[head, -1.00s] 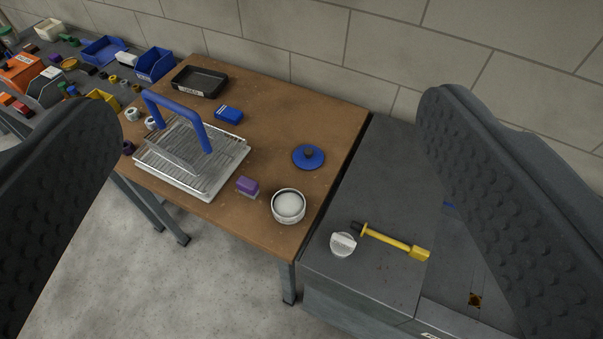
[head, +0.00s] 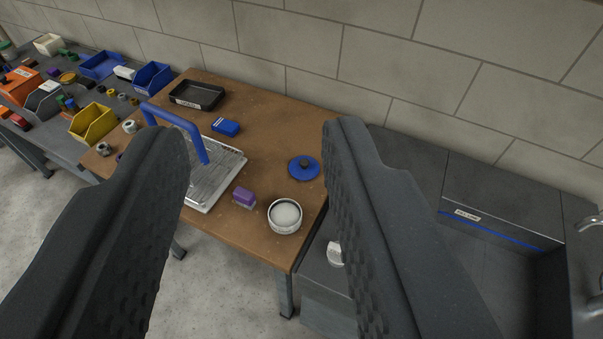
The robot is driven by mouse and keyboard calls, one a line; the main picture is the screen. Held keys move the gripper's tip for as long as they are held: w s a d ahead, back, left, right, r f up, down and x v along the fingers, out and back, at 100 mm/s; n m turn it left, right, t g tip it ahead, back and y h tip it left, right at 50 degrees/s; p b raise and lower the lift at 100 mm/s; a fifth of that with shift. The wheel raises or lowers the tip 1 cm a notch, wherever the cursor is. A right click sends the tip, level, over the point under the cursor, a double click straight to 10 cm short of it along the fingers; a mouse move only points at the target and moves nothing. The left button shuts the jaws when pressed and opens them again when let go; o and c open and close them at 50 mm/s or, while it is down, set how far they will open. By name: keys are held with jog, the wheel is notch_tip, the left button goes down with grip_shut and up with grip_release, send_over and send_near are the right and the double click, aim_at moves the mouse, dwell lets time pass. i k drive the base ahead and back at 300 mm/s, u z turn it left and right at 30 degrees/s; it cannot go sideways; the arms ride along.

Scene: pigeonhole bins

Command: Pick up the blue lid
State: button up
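The blue lid (head: 304,168) is a round disc with a dark knob on top. It lies flat on the brown wooden table (head: 265,130), near its right side, behind a white round bowl (head: 285,216). My gripper (head: 258,145) shows as two large dark fingers in the foreground, spread apart with nothing between them. The lid is seen between the fingers, close to the right one, and lies well beyond them. The right finger hides part of the table's right edge.
A wire rack with a blue handle (head: 178,122), a purple block (head: 244,196), a blue box (head: 226,127) and a black tray (head: 197,95) share the table. A grey counter with a sink stands at right. Bins (head: 93,121) stand at left. A wall runs behind.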

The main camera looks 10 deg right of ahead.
aim_at(303, 168)
jog(key=z, duration=0.05)
jog(key=k, duration=0.5)
jog(key=u, duration=0.8)
jog(key=i, duration=2.65)
jog(key=z, duration=0.8)
